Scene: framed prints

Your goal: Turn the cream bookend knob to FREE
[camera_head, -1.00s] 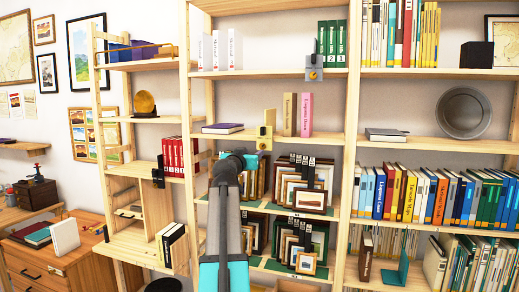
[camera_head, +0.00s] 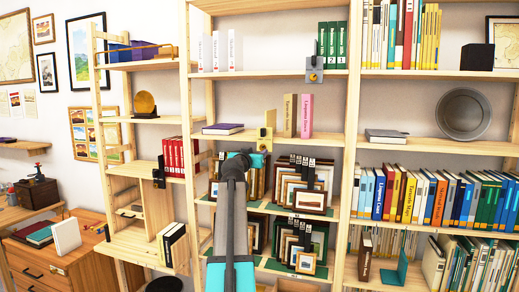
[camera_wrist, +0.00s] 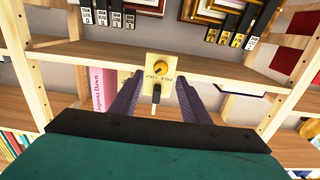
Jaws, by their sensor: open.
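The cream bookend (camera_head: 270,119) stands on the middle shelf at the left of a tan book and a pink book, with a cream plate at the shelf's front edge. In the wrist view the plate (camera_wrist: 171,88) carries a round brass knob (camera_wrist: 160,66) and small dark lettering, too small to read surely. A dark stem with a pale end also shows there; what it belongs to is unclear. My gripper (camera_wrist: 159,92) is open, its two dark fingers on either side of the plate. Contact cannot be told. In the head view my gripper (camera_head: 262,158) is at the shelf edge, partly hiding the plate.
Framed prints (camera_head: 310,200) stand on the shelf just below, close to my gripper. The pink book (camera_head: 306,116) is beside the bookend. A grey metal bookend (camera_head: 314,70) with a similar plate is on the shelf above. A purple book (camera_head: 222,129) lies to the left.

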